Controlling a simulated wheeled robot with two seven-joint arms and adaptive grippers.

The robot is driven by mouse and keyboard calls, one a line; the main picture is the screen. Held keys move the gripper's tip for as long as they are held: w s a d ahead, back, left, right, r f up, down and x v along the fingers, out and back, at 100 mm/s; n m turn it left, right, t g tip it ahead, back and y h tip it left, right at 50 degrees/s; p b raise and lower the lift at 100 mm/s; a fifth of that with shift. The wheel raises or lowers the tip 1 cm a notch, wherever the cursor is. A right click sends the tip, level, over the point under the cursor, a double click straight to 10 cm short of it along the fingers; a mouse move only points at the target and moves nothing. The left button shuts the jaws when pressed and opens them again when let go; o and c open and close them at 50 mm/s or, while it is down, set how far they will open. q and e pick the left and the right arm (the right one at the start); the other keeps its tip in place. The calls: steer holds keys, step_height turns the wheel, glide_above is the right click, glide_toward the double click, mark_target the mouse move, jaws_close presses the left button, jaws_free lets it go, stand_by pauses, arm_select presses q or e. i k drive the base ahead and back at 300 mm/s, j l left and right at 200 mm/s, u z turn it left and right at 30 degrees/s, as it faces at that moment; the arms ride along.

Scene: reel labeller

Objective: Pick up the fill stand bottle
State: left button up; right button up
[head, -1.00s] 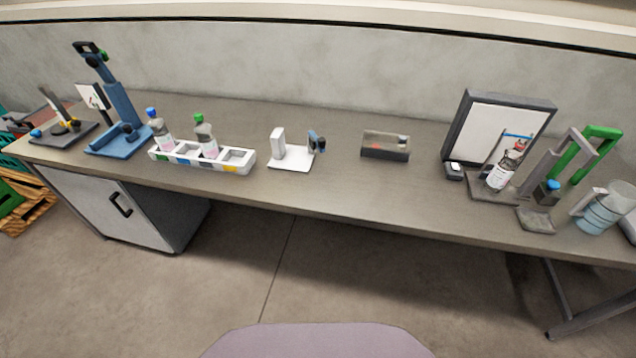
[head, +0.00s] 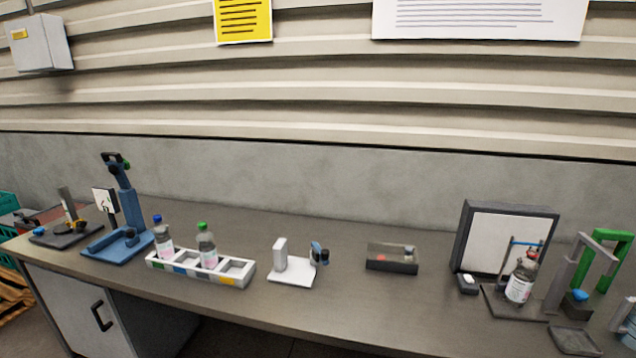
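A clear bottle with a white label and a dark red top (head: 520,278) stands on a dark stand (head: 513,305) at the right of the bench, in front of a white framed panel. A thin blue-topped rod frame is beside and behind it. Two more bottles stand in a white compartment rack at the left: one with a blue cap (head: 163,238) and one with a green cap (head: 206,247). Neither of my grippers shows in the head view.
The white rack (head: 245,281) has an empty compartment at its right. A white stand (head: 291,270) and a dark open box (head: 392,265) sit mid-bench. A grey and green frame (head: 603,260) stands close right of the bottle's stand. The bench front between rack and stand is clear.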

mark_target(522, 278)
steer(key=z, duration=1.4)
